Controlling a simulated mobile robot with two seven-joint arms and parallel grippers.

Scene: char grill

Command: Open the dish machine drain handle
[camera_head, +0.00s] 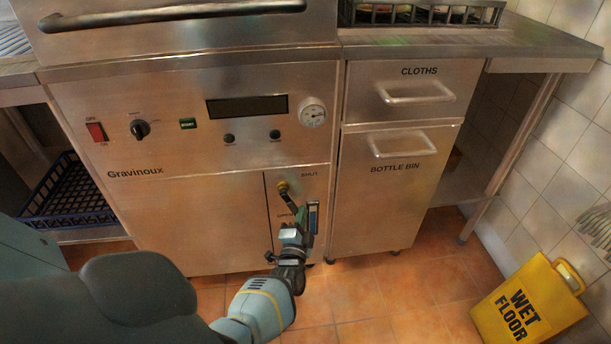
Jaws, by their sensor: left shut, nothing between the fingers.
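The drain handle (288,198) is a dark lever on a brass pivot, low on the right part of the dish machine's front (190,215). It points down and slightly right from the pivot. A "SHUT" label is to the right of the pivot, and an "OPEN" label is below it, partly hidden. My left gripper (307,210) reaches up from below. Its fingers are shut and empty, at the lower end of the lever. I cannot tell if they touch it. The gripper hides part of the panel there. My right gripper is not in view.
A cabinet with a "CLOTHS" drawer (412,84) and a "BOTTLE BIN" front (390,185) stands right of the machine. A yellow wet floor sign (530,303) stands at the lower right. A blue crate (72,190) is on the left shelf. The tiled floor between is clear.

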